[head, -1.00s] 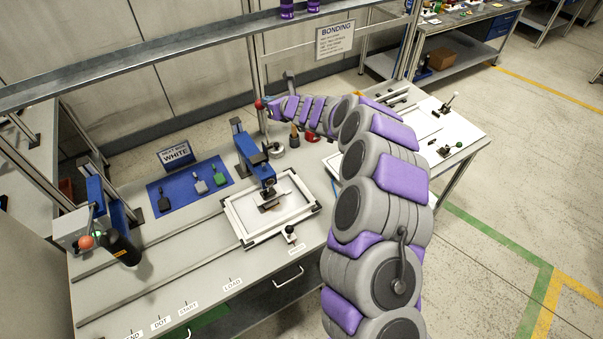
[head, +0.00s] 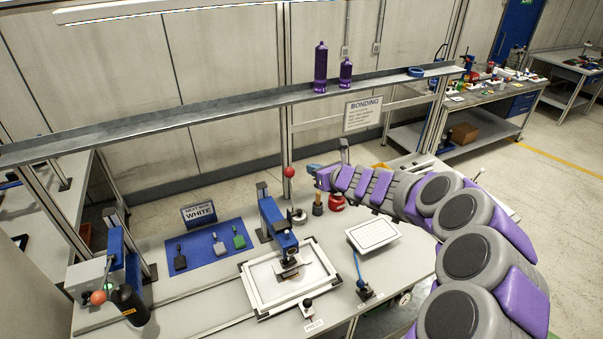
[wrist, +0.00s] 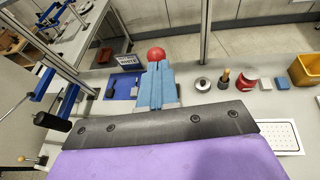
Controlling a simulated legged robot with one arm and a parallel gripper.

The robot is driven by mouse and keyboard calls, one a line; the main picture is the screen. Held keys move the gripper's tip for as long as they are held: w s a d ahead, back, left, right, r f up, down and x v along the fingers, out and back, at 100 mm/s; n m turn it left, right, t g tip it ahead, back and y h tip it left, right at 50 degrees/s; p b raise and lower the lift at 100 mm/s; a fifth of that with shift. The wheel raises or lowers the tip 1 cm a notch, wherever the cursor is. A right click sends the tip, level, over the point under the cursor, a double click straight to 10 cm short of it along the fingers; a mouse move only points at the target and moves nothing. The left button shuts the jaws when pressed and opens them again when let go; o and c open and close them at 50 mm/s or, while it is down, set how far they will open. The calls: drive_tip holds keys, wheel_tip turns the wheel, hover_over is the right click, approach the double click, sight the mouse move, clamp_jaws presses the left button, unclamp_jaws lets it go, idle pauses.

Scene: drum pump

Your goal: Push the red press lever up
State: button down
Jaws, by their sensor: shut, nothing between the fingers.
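The blue press (head: 278,232) stands over a white frame on the bench. A red ball knob (head: 289,172) sits up and to the right of the press top; I cannot clearly make out the lever arm joining them. My gripper (head: 314,170) is shut and empty, just right of the knob at about its height, with a small gap in the head view. In the wrist view the shut blue-grey fingers (wrist: 156,66) point at the red knob (wrist: 156,54), which shows just beyond their tips. I cannot tell there whether they touch.
A blue mat (head: 208,248) holds several small tools. A red pot (head: 337,201) stands below my gripper. A shelf (head: 220,104) and upright post (head: 287,120) are behind.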

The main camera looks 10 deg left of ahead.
drive_tip(key=shift+s+d+r, duration=0.4)
drive_tip(key=shift+s+r, duration=0.3)
drive_tip(key=shift+s, duration=0.15)
drive_tip(key=shift+s+d+r, duration=0.4)
drive_tip(key=shift+s+r, duration=0.3)
drive_tip(key=shift+s, duration=0.15)
